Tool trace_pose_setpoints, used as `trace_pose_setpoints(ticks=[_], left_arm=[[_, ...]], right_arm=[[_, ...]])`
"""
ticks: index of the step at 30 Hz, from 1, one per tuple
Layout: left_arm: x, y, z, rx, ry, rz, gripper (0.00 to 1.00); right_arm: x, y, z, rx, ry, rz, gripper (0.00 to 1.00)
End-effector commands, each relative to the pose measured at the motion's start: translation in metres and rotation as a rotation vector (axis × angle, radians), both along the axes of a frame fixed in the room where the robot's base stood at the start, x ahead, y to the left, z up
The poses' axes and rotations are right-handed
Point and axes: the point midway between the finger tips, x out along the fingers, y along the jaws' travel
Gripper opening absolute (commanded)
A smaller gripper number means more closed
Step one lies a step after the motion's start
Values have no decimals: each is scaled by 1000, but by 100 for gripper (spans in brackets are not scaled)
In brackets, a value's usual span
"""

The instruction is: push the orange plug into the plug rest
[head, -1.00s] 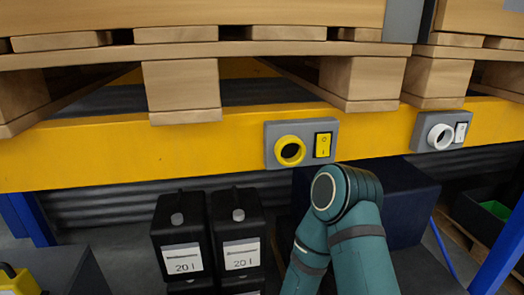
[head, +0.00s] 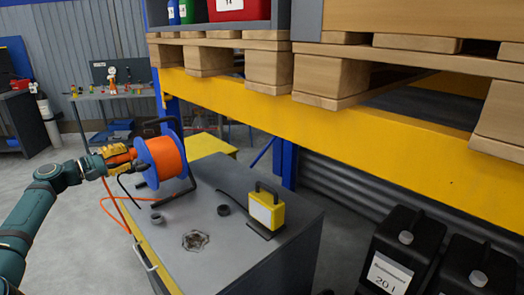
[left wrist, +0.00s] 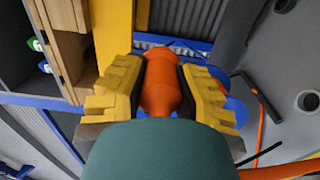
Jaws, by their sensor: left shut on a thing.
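The orange plug (left wrist: 160,85) shows in the left wrist view between the two yellow-and-black fingers of my left gripper (left wrist: 165,75). The fingers are shut on its sides. In the head view my left gripper (head: 118,156) is at the left, above the near left side of the grey bench, in front of the orange cable reel; the plug is hard to make out there. I cannot tell which fitting is the plug rest: small dark round pieces (head: 157,217) and (head: 224,210) and a ragged grey fitting (head: 195,240) are on the bench top. My right gripper is out of view.
The grey bench (head: 240,262) holds the orange cable reel (head: 163,157) in a black frame and a yellow box (head: 267,208) with a black handle. An orange cable hangs at the bench's left. A yellow rack beam (head: 330,110) and black canisters (head: 400,250) are at the right.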

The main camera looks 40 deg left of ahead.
Motion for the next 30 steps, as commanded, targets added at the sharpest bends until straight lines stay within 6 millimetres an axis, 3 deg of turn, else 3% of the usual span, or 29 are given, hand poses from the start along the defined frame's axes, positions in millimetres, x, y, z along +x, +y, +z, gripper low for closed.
trace_pose_setpoints(ticks=[30], left_arm=[[49, 41, 3, -2, -2, 1, 0]], right_arm=[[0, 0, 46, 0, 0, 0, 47]])
